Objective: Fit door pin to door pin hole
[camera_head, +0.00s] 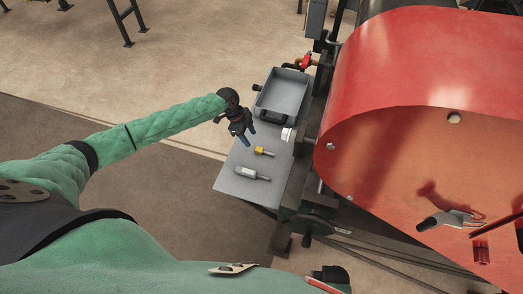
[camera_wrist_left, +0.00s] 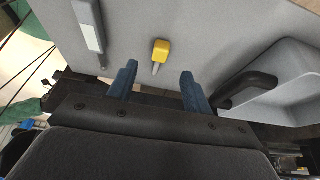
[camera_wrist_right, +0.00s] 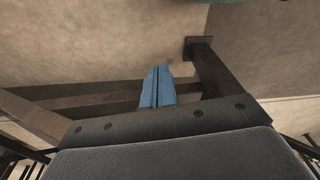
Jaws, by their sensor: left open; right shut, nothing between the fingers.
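A small pin with a yellow head and grey shank (camera_head: 264,151) lies on the grey side table; I take it as the door pin. It also shows in the left wrist view (camera_wrist_left: 160,52), ahead of and roughly between my fingers. My left gripper (camera_head: 243,136) is open and empty above the table, up and left of the pin in the head view. Its blue fingers show in the left wrist view (camera_wrist_left: 157,80). My right gripper (camera_wrist_right: 158,87) is shut and empty, with only floor and dark beams beyond it. I cannot clearly make out the door pin hole.
A longer grey-handled tool (camera_head: 252,173) lies on the table (camera_head: 228,183) near the pin. A grey tray (camera_head: 281,93) with a dark handle (camera_wrist_left: 250,90) stands at the table's far end. A large red machine cover (camera_head: 420,60) fills the right.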

